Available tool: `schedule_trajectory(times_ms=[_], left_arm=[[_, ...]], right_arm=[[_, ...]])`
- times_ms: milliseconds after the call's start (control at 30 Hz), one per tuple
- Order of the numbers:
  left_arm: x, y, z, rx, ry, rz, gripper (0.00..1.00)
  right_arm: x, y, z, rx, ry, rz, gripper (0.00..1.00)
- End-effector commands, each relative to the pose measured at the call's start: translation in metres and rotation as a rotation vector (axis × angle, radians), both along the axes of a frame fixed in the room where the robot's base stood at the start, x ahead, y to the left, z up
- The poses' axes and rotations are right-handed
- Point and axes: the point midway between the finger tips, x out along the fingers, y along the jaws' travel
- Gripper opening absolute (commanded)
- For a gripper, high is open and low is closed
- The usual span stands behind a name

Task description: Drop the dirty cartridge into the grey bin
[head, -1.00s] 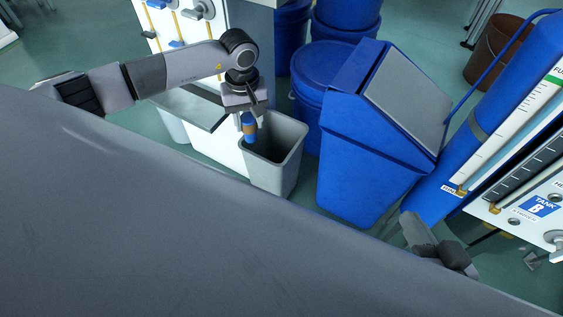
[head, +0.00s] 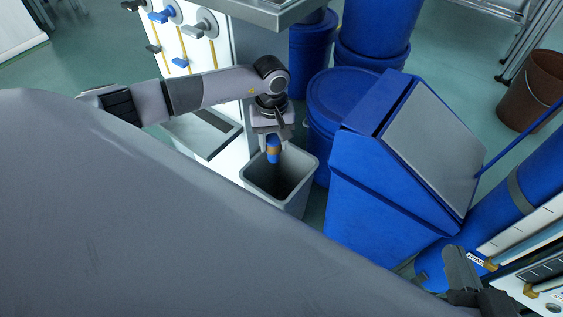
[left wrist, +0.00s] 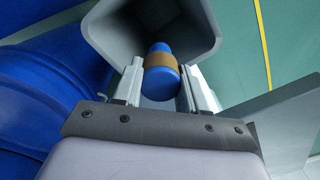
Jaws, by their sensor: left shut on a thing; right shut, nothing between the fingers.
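The dirty cartridge (head: 273,153) is a small blue cylinder with a brown band. My left gripper (head: 271,146) is shut on it and holds it, pointing down, over the mouth of the grey bin (head: 304,190). In the left wrist view the cartridge (left wrist: 161,76) sits between the two fingers of the left gripper (left wrist: 165,88), with the grey bin (left wrist: 112,38) opening beyond it. How far it is above the rim is hard to tell. My right gripper (head: 462,272) is at the lower right, shut and empty, away from the bin.
A large blue bin with a grey sloped lid (head: 435,140) stands right of the grey bin. A blue drum (head: 345,92) stands behind. A white panel with valve handles (head: 180,35) is at the back left. A brown bucket (head: 530,92) is far right.

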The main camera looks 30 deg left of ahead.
Motion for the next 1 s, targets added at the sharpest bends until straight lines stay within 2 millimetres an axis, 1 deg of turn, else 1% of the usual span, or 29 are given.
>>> schedule_trajectory(times_ms=[33,100,433,467,500,533,833,933,1000], left_arm=[[0.0,0.0,-0.006,-0.001,-0.001,0.0,0.05],[0.0,0.0,-0.009,0.0,-0.001,0.0,0.05],[0.0,0.0,-0.01,0.0,-0.001,0.0,0.05],[0.0,0.0,-0.01,0.0,-0.001,0.0,0.48],[0.0,0.0,-0.01,0.0,-0.001,0.0,0.61],[0.0,0.0,-0.01,0.0,-0.001,0.0,0.71],[0.0,0.0,-0.009,0.0,0.0,0.0,0.71],[0.0,0.0,0.001,0.001,-0.001,0.0,0.71],[0.001,0.0,0.012,0.001,-0.002,0.0,0.71]], right_arm=[[-0.001,-0.002,-0.002,-0.008,-0.013,-0.003,0.0],[-0.001,-0.003,-0.001,-0.018,-0.026,-0.006,0.0],[-0.002,-0.004,0.001,-0.026,-0.036,-0.008,0.0],[-0.001,-0.004,0.001,-0.026,-0.036,-0.008,0.0],[-0.002,-0.004,0.001,-0.025,-0.036,-0.009,0.0],[-0.002,-0.004,0.001,-0.025,-0.036,-0.009,0.0],[-0.002,-0.004,0.002,-0.025,-0.034,-0.008,0.0],[-0.002,-0.003,0.005,-0.016,-0.026,-0.004,0.0],[-0.003,-0.001,0.007,-0.006,-0.009,0.001,0.0]])
